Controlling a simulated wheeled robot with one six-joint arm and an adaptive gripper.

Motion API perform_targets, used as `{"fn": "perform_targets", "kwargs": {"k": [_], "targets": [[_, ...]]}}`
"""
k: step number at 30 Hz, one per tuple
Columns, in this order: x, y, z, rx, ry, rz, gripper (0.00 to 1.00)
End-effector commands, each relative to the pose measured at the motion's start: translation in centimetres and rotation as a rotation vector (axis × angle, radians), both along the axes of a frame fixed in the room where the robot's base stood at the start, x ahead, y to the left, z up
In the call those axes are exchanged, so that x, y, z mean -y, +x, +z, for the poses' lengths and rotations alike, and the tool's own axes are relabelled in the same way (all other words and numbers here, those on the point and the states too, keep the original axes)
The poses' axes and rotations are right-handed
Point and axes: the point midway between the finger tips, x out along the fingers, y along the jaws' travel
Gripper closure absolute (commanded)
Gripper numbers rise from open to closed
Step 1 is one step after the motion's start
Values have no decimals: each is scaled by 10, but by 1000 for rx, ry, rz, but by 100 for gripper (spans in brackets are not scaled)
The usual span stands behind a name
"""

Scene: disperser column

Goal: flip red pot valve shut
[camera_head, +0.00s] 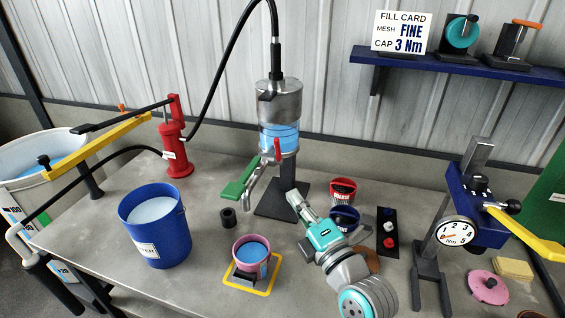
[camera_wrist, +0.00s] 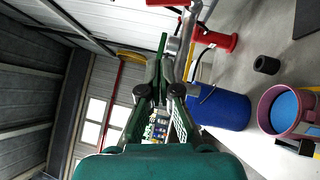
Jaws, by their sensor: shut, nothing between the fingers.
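The clear column pot (camera_head: 279,135) with blue liquid stands upright on a dark stand. A small red valve handle (camera_head: 277,149) hangs roughly upright at its lower front. A metal spout (camera_head: 255,178) and a green lever (camera_head: 239,184) are below it to the left. My gripper (camera_head: 294,198) is shut and empty, below and slightly right of the red handle, apart from it in the picture. In the wrist view, my shut gripper (camera_wrist: 165,75) points up the frame, and a red piece shows at the top edge; I cannot tell whether it is the handle.
A pink pot (camera_head: 250,259) with blue liquid sits on a yellow-edged pad below the spout. A blue bucket (camera_head: 154,231) and red pump (camera_head: 175,152) stand left. Red and blue cups (camera_head: 343,190) stand close behind my wrist. A gauge press (camera_head: 456,232) stands right.

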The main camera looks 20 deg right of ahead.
Motion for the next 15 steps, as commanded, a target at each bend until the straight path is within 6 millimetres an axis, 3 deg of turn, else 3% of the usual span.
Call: {"fn": "perform_targets", "kwargs": {"k": [5, 15], "targets": [[-3, 13, 3, 2, -3, 2, 100], [-12, 67, 14, 2, -1, 1, 100]]}}
